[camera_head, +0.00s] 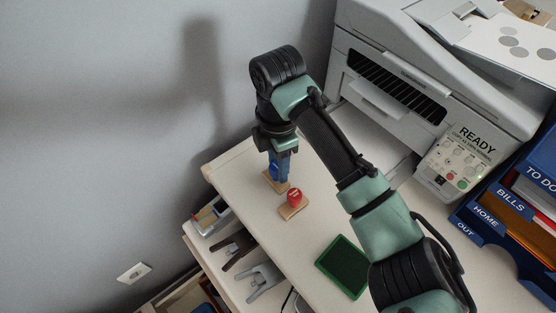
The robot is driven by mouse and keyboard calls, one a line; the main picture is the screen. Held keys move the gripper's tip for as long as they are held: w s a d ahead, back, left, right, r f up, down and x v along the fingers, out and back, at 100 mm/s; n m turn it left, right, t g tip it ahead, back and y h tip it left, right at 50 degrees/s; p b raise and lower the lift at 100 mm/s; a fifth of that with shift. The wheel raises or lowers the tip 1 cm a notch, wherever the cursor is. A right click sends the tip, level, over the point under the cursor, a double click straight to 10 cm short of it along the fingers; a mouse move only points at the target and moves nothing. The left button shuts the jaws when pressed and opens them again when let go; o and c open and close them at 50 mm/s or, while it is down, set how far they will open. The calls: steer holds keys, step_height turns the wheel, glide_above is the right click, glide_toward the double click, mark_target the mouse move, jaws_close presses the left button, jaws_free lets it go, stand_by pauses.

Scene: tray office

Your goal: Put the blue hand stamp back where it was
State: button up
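The blue hand stamp (274,171) stands upright near the back left edge of the desk, its wooden base (270,182) at or just above the desk top. My gripper (279,170) points down over it, with its fingers at the stamp's blue handle. The fingers and handle overlap in this view, so I cannot tell whether the fingers are closed on it. A red hand stamp (294,197) on a wooden base stands just in front and to the right. A dark green pad (343,266) lies farther forward on the desk.
A grey printer (400,85) stands at the back right, with blue labelled trays (490,233) at the right. Staplers and other tools (238,250) lie on a lower shelf at the left. The wall (110,120) is close behind my gripper.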

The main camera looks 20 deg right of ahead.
steer(key=shift+o, duration=1)
step_height(320, 180, up, 12)
steer(key=p, duration=0.3)
steer(key=shift+r+p, duration=0.2)
steer(key=shift+p, duration=0.15)
steer(key=shift+s, duration=0.1)
